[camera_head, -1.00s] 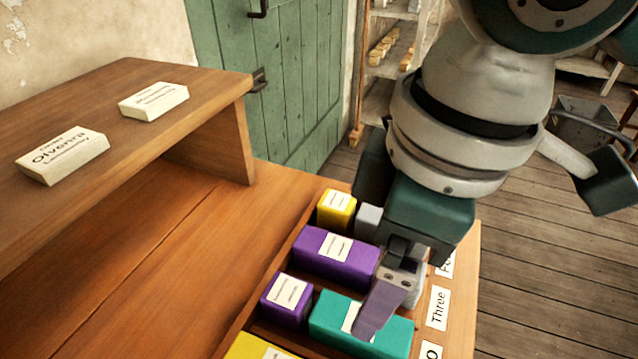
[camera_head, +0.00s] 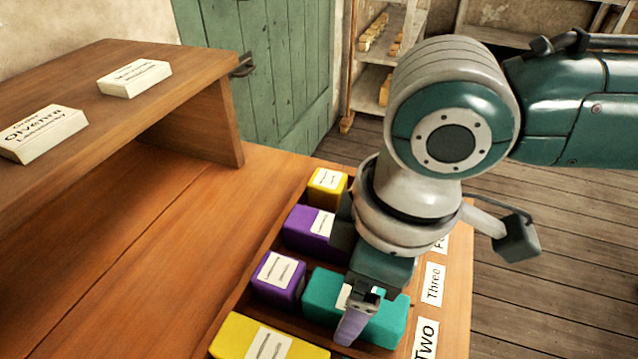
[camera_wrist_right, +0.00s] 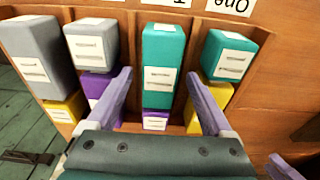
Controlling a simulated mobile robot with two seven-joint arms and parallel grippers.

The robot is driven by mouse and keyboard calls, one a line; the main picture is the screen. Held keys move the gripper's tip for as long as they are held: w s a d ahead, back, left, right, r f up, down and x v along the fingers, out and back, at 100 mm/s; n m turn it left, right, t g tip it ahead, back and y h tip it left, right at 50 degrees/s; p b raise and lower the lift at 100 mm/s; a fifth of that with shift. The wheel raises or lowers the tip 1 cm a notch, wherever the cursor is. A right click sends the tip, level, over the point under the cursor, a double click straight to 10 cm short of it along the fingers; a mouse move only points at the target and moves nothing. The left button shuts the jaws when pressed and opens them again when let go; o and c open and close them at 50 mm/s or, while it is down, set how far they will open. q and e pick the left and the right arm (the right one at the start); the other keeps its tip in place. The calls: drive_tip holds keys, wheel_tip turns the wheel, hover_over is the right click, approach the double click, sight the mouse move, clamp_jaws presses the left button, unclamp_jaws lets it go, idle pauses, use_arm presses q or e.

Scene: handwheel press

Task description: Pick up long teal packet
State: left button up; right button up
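The long teal packet (camera_head: 385,318) lies in a divided tray on the wooden bench, beside a short purple packet (camera_head: 278,277). It has a white label. My right gripper (camera_head: 352,325) is over it, pointing down; one finger and the wrist hide part of the packet in the head view. In the right wrist view the long teal packet (camera_wrist_right: 163,50) lies lengthwise in the middle. The fingers of my right gripper (camera_wrist_right: 157,78) are open, one on each side of its row. I cannot tell whether they touch it. My left gripper is not in view.
Neighbouring rows hold a long purple packet (camera_head: 305,238), a small yellow one (camera_head: 327,186), a large yellow one (camera_head: 265,338), grey packets (camera_wrist_right: 92,42) and another teal packet (camera_wrist_right: 230,52). Thin dividers separate the rows. A raised wooden shelf (camera_head: 150,100) stands to the left.

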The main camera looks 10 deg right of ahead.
clamp_jaws()
idle(0.5)
drive_tip(key=shift+r, duration=0.15)
